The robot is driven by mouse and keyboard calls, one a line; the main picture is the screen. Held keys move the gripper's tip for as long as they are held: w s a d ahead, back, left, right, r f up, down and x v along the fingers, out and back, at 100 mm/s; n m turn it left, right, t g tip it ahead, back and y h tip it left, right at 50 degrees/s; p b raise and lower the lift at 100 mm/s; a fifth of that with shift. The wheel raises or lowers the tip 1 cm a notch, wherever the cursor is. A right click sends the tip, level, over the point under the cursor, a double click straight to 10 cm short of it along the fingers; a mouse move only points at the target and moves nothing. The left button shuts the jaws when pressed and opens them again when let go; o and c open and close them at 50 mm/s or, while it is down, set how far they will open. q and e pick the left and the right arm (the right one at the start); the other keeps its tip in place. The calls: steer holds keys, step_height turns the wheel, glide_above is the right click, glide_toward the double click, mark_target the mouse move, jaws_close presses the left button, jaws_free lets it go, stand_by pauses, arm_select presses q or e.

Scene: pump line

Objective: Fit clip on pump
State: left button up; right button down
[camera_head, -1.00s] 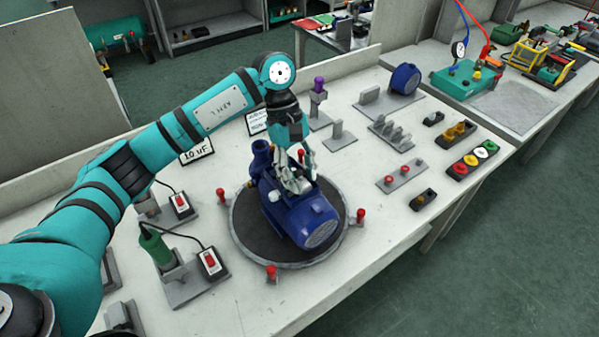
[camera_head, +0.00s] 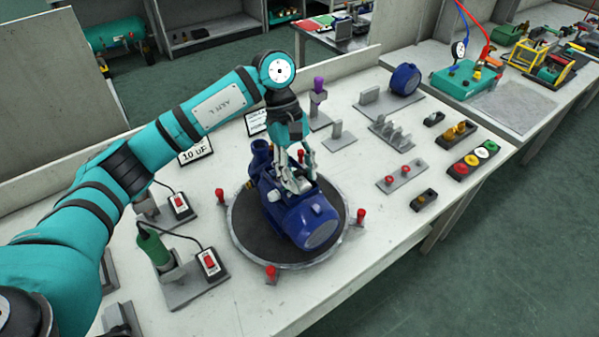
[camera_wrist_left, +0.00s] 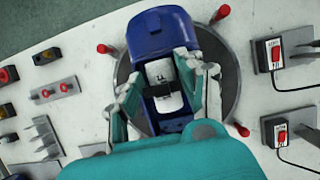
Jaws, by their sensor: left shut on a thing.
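The blue pump (camera_head: 312,222) lies on a round dark turntable (camera_head: 253,239) on the bench, with an open box on its top. My left gripper (camera_head: 298,186) points down at this box, one finger on each side of it. In the left wrist view my left gripper (camera_wrist_left: 172,92) has its fingers around a white cylinder with a dark band across it, inside the open box of the pump (camera_wrist_left: 160,32). It is shut on a small piece there, which I take to be the clip; the fingers hide most of it. My right gripper is not in view.
Red-topped pegs (camera_head: 271,272) stand around the turntable rim. A green tool (camera_head: 153,246) and red switches (camera_head: 209,260) with cables stand to the left. Small holders (camera_head: 390,133) and a red-pegged rack (camera_head: 400,178) stand to the right. The front bench edge is clear.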

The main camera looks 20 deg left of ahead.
arm_select(q)
steer(key=shift+b, duration=0.4)
steer(key=shift+f+b, duration=0.35)
steer(key=shift+b, duration=0.3)
stand_by(0.9)
steer(key=o, duration=0.8)
steer(key=shift+r, duration=0.1)
steer(key=shift+v, duration=0.8)
steer(key=shift+p+v, duration=0.65)
steer(key=shift+v, duration=1.5)
steer(key=shift+w, duration=0.1)
